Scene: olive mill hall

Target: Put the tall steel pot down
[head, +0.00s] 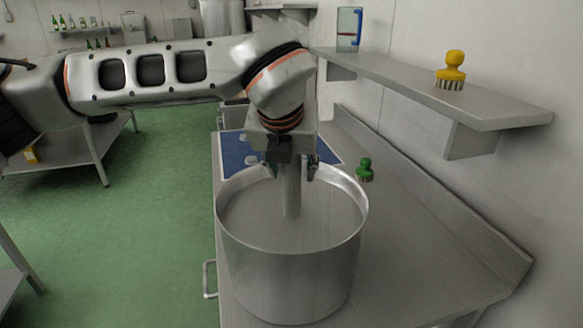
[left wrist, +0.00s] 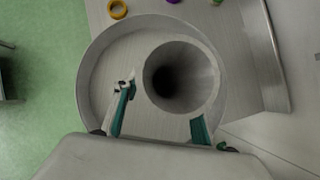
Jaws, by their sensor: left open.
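A narrow, tall steel pot (head: 291,198) stands upright inside a wide steel pot (head: 290,265) on the counter. In the left wrist view the tall steel pot (left wrist: 207,78) shows its round, dark mouth, inside the rim of the wide pot (left wrist: 88,65). My left gripper (head: 291,166) points down over the wide pot, at the upper part of the tall pot. Its fingers are spread apart, and the left wrist view shows them (left wrist: 160,108) near the tall pot's lower side. The tall pot's foot is not clear to see. My right gripper is not in view.
The counter (head: 400,245) is clear right of the wide pot. A wall shelf (head: 440,90) overhangs at right, with a yellow brush (head: 451,68) and a clear jug (head: 348,28).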

